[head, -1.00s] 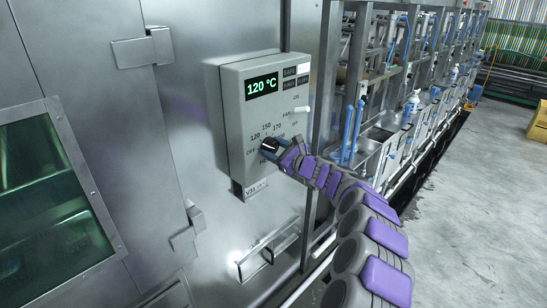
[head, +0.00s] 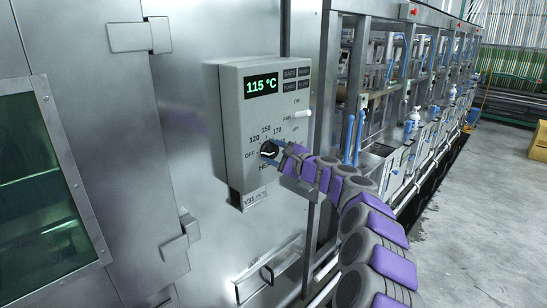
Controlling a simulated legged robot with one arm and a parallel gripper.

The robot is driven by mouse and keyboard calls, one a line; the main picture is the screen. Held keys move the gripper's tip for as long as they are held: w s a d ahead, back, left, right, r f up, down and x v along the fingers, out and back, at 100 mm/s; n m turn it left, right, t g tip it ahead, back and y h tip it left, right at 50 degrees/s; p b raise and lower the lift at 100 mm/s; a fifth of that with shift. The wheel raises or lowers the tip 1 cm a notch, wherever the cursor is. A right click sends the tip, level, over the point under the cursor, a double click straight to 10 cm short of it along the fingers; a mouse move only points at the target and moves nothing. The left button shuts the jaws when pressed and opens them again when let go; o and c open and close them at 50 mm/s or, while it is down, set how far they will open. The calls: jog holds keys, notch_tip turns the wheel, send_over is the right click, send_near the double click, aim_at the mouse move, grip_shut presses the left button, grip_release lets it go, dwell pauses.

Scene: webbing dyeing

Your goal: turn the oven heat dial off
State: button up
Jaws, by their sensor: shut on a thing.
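The oven heat dial (head: 267,149) is a small dark knob low on the grey control box (head: 231,122). Marks for OFF, 120, 150 and 170 stand around it. A pale line shows on the knob, but I cannot tell exactly which mark it points at. The green display (head: 261,86) reads 115 °C. My gripper (head: 271,151) reaches in from the right and is shut on the dial, with its fingers at the knob's sides. My gripper hides part of the dial's right side and the lettering below it.
A white fan switch (head: 303,114) sticks out above and right of the dial. A metal handle (head: 254,285) is below the box, and a windowed door (head: 45,180) is at left. A row of machines (head: 400,130) runs back at right beside open floor (head: 480,210).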

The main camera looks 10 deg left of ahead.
jog(key=shift+f, duration=0.35)
jog(key=o, duration=1)
jog(key=shift+w, duration=0.1)
jog(key=shift+r, duration=0.15)
jog(key=shift+d, duration=0.15)
jog(key=shift+s+d, duration=0.2)
jog(key=shift+s, duration=0.1)
jog(key=p+v, duration=0.1)
jog(key=v, duration=1.5)
jog(key=shift+s+d, duration=0.2)
jog(key=shift+d, duration=0.05)
